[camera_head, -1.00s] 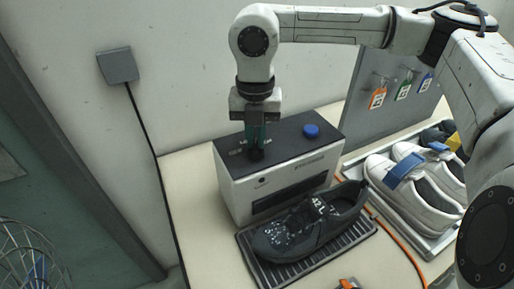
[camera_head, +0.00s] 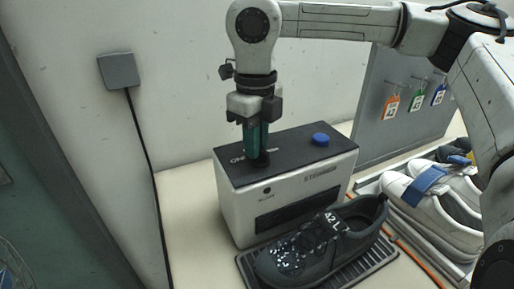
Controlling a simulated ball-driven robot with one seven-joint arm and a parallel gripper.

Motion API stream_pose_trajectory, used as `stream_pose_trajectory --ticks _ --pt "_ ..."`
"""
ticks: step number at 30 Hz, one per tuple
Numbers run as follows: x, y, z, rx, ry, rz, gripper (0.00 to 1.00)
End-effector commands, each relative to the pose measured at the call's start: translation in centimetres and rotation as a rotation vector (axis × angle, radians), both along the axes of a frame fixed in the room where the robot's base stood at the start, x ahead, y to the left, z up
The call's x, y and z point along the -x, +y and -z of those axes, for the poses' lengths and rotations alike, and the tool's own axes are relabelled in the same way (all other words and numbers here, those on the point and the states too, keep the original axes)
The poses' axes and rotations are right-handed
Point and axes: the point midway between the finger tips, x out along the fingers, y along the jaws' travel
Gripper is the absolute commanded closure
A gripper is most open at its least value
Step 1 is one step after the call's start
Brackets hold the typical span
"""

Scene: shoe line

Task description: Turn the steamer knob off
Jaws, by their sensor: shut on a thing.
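The steamer (camera_head: 285,192) is a white box with a black top, standing on the table against the wall. My gripper (camera_head: 257,155) points straight down over the left part of its top. Its green fingers are shut on the black steamer knob (camera_head: 259,163), which is mostly hidden by them. White lettering on the top beside the knob shows only in part; "ON" can be read at its left. A blue round button (camera_head: 321,139) sits on the right part of the top.
A dark shoe (camera_head: 322,245) lies on a black grate (camera_head: 372,262) in front of the steamer. White shoes (camera_head: 430,205) with blue straps stand at the right. A grey panel (camera_head: 400,135) with hanging tags rises behind them. An orange cable runs near the grate.

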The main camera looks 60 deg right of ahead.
Motion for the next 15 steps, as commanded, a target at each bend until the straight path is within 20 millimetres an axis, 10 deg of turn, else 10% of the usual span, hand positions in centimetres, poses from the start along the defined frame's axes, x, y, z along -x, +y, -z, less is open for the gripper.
stream_pose_trajectory --ticks 15 --pt "-0.03 0.52 0.01 0.0 -0.002 -0.444 1.0"
